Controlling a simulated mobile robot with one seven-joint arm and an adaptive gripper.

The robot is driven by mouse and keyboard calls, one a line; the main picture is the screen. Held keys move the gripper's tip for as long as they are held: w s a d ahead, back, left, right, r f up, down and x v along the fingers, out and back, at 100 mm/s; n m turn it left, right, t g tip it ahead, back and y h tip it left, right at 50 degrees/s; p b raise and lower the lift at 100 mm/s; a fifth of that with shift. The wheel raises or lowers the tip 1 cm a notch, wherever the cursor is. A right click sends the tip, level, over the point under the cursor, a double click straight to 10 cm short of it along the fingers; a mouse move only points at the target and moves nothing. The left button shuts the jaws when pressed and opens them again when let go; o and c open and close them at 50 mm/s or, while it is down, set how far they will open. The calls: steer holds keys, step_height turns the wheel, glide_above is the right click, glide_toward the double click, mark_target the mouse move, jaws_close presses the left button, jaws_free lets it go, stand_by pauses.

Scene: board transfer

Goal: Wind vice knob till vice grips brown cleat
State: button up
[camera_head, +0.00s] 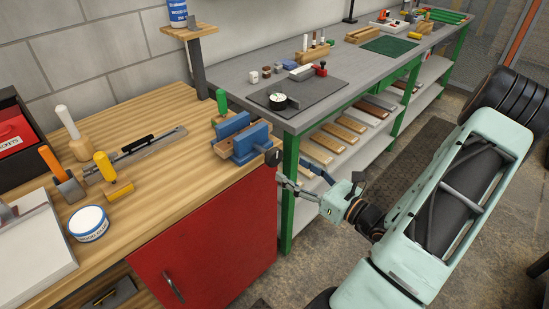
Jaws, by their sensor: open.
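The blue vice (251,143) is mounted at the right end of the wooden bench, near its edge. Its dark round knob (273,157) faces outward to the right, over the bench edge. A brown wooden piece, apparently the cleat (223,148), shows at the left end of the gap between the two blue jaws. I cannot tell whether both jaws touch it. My gripper (289,171) is open, just right of and slightly below the knob, with its fingers pointing toward it. It appears apart from the knob and holds nothing.
Left of the vice, the wooden bench (160,215) carries several handled tools, a white round tin (88,223) and a dark bin (14,138). A green-handled item (221,101) stands behind the vice. The grey bench (225,75) with green legs lies behind. A red cabinet door (205,245) is below.

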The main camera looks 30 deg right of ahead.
mark_target(276, 159)
steer(key=x, duration=0.8)
steer(key=c, duration=1.2)
steer(key=shift+m+p, duration=0.3)
steer(key=shift+p, duration=0.35)
